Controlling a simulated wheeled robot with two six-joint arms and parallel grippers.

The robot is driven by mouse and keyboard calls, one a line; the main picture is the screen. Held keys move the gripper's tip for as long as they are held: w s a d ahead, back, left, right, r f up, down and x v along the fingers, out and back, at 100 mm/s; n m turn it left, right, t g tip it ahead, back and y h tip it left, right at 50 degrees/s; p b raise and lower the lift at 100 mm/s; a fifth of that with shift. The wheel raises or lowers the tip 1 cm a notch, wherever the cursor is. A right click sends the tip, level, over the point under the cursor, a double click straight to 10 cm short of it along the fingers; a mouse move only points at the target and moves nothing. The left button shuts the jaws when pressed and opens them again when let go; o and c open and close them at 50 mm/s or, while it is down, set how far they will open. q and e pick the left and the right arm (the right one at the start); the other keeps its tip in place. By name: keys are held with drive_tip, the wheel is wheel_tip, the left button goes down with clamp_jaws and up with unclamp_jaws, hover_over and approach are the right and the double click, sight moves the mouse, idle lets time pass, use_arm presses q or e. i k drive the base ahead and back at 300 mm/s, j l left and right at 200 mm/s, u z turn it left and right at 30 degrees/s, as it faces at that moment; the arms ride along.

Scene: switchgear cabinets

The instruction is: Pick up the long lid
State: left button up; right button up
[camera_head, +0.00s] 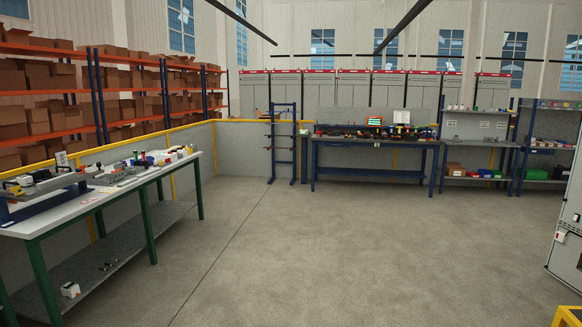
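I cannot pick out the long lid with certainty; the parts in view are small and far off. On the white-topped table (92,203) at the left lie several small devices and parts, among them a long grey piece (45,189) near the left edge. Whether that piece is the lid I cannot tell. Neither of my grippers is in view.
A blue workbench (373,141) with tools stands at the back, with a blue rack (283,145) to its left. Shelves with bins (480,143) are at the back right. A light cabinet (568,225) stands at the right edge. The grey floor (330,240) between is clear.

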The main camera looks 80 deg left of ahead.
sight(149, 173)
drive_tip(key=u, duration=1.45)
drive_tip(key=i+j+u, duration=0.15)
drive_tip(key=j+u, duration=0.3)
drive_tip(key=j, duration=0.15)
drive_tip(key=i+j+u, duration=0.25)
drive_tip(key=j+u, duration=0.2)
drive_tip(key=i+j+u, duration=0.7)
drive_tip(key=j+u, duration=0.25)
drive_tip(key=i+u, duration=0.45)
drive_tip(key=i+j+u, duration=0.2)
drive_tip(key=i, duration=1.2)
drive_tip(key=i+z, duration=0.15)
drive_tip(key=i, duration=0.45)
drive_tip(key=i+j+z, duration=0.15)
drive_tip(key=i, duration=0.45)
drive_tip(key=i+j+z, duration=0.15)
drive_tip(key=i, duration=0.45)
drive_tip(key=i+l+u, duration=0.3)
drive_tip(key=i+l, duration=0.35)
drive_tip(key=i, duration=0.05)
